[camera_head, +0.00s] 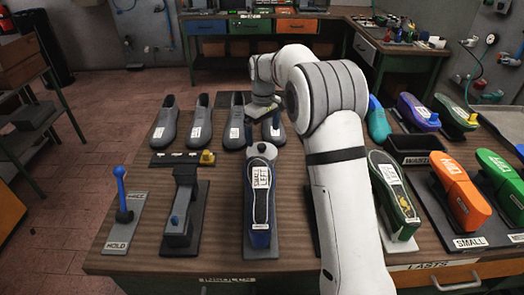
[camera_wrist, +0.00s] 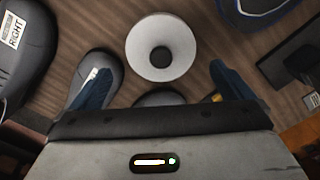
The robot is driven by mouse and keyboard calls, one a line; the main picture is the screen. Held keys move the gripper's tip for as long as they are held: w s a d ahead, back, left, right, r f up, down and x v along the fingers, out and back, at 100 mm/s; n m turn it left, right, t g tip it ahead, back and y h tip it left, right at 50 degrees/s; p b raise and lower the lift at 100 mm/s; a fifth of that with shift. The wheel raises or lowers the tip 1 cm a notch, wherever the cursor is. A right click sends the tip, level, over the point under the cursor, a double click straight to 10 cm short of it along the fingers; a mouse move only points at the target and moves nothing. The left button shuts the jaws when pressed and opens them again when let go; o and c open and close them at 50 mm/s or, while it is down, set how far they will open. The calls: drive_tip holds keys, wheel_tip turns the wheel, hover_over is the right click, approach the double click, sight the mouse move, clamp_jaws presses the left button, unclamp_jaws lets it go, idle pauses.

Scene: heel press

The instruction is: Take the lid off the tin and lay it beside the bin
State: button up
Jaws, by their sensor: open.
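A small round pale tin (camera_head: 262,151) stands on the wooden bench behind the blue last marked SMALL LEFT. In the wrist view it is a white disc (camera_wrist: 140,50) with a dark round knob (camera_wrist: 160,57) in the middle, which looks like its lid, seated on top. My gripper (camera_head: 264,116) is above the bench, among the grey shoes behind the tin. In the wrist view my gripper (camera_wrist: 160,72) has its two blue fingers wide apart, with nothing between them; the disc lies beyond the fingertips.
Several grey shoes (camera_head: 164,123) stand in a row at the back left. The blue last (camera_head: 260,195) stands close in front of the tin. A black open box (camera_head: 414,149) is to the right. My arm hides the middle of the bench. Bare wood shows left of the tin.

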sight(262, 145)
drive_tip(key=f, duration=0.2)
drive_tip(key=f+p, duration=0.1)
drive_tip(key=f, duration=0.4)
drive_tip(key=shift+w+a, duration=0.2)
drive_tip(key=shift+a, duration=0.05)
drive_tip(key=shift+c, duration=0.3)
drive_tip(key=c, duration=0.3)
drive_tip(key=shift+r, duration=5.05)
